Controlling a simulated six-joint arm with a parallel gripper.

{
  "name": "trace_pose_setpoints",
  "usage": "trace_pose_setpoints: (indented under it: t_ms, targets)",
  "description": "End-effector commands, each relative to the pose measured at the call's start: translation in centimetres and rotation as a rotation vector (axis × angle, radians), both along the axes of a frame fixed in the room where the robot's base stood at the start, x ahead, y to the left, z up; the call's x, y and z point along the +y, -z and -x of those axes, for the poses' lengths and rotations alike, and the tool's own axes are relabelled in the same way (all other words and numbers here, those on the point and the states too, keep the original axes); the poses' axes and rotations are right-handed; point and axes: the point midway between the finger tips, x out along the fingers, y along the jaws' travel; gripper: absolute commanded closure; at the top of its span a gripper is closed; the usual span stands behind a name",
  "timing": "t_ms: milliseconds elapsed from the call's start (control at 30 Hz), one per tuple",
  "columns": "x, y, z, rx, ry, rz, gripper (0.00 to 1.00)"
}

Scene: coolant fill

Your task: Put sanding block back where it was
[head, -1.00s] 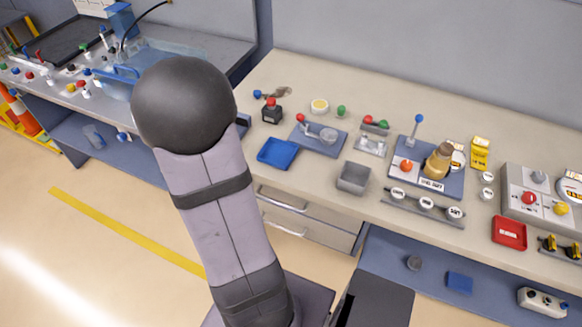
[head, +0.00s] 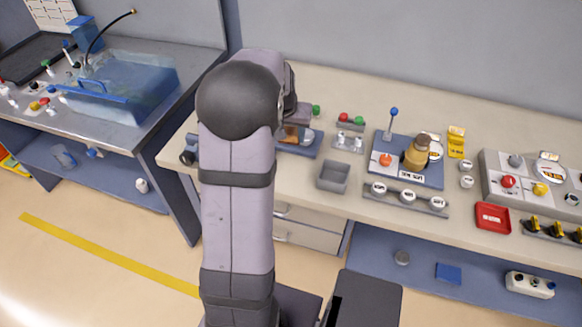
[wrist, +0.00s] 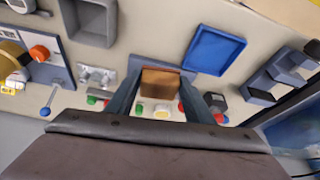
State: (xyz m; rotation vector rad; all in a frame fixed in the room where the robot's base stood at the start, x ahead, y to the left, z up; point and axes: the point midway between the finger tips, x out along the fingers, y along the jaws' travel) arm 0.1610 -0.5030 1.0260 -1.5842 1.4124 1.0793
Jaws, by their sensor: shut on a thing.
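The sanding block is likely the brown block (wrist: 160,82) held between the fingers of my gripper (wrist: 157,92) in the wrist view. The fingers are shut on its sides. In the head view, a brown patch (head: 291,132) that looks like this block shows just right of my arm, over a blue plate (head: 308,148) on the bench. My arm hides most of my gripper there. In the wrist view an empty blue tray (wrist: 214,50) lies beyond the block to the right. My arm hides this tray in the head view. I cannot tell the block's height above the bench.
A grey open bin (head: 333,176) stands right of my arm; it also shows in the wrist view (wrist: 92,20). A small switch panel (head: 349,142) and a lever station (head: 408,160) stand farther right. A dark slotted fixture (wrist: 280,78) is at the right in the wrist view.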

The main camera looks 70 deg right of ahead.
Motion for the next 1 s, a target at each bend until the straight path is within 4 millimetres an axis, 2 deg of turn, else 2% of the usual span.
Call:
trace_pose_setpoints:
  t_ms: [200, 533, 900, 1000]
  targets:
    - [1.1, 0.4, 0.5, 0.001, 0.082, -0.004, 0.77]
    - [1.3, 0.8, 0.6, 0.002, 0.119, -0.008, 0.77]
    - [1.4, 5.8, 0.6, 0.002, 0.117, -0.011, 0.77]
    - [1.3, 6.6, 0.6, 0.003, 0.118, -0.009, 0.77]
